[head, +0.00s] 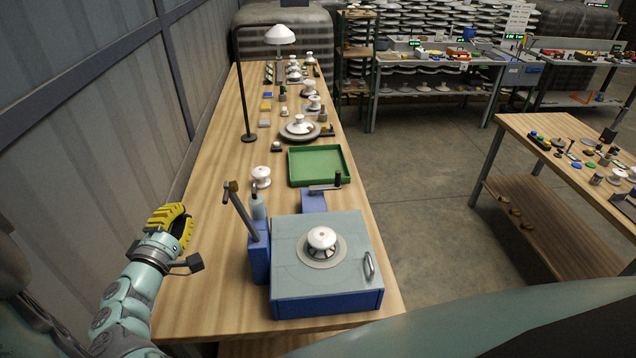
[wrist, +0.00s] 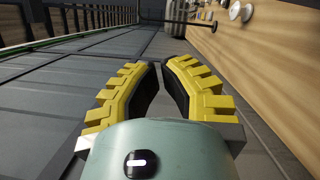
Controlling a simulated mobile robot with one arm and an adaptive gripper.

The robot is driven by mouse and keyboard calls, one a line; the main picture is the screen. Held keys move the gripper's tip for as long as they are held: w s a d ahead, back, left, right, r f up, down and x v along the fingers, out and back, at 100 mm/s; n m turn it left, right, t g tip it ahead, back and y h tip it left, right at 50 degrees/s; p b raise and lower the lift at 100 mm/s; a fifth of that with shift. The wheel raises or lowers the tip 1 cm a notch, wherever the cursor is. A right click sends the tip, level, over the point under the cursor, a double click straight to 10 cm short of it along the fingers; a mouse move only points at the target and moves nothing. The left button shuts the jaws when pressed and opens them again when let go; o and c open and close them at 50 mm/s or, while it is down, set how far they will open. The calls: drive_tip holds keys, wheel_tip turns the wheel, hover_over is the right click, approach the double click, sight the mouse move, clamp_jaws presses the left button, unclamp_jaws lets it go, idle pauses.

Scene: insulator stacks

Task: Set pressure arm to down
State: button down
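A test station with a grey-green top plate (head: 290,280) and blue base stands at the near end of the bench. A grey lever (head: 243,215), apparently the pressure arm, rises from a blue post (head: 260,262) at its left side. It is raised, leaning up and left, with a brown crosspiece at its top. A white insulator (head: 321,238) sits on a round seat on the plate. My gripper (head: 182,224) is left of the lever, apart from it, near the wall. In the wrist view my gripper (wrist: 161,66) is empty, its yellow fingertips close together with a thin gap.
A small blue block with a crank and black handle (head: 337,180) stands behind the station. A green tray (head: 320,166), a white insulator (head: 261,176) and a small bottle (head: 257,206) are nearby. The wall (head: 110,110) is close on the left.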

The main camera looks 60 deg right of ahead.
drive_tip(key=d+r+p, duration=0.1)
drive_tip(key=d+p, duration=0.3)
drive_tip(key=d, duration=0.4)
drive_tip(key=shift+d+r, duration=0.15)
drive_tip(key=shift+d, duration=0.25)
drive_tip(key=shift+d, duration=0.1)
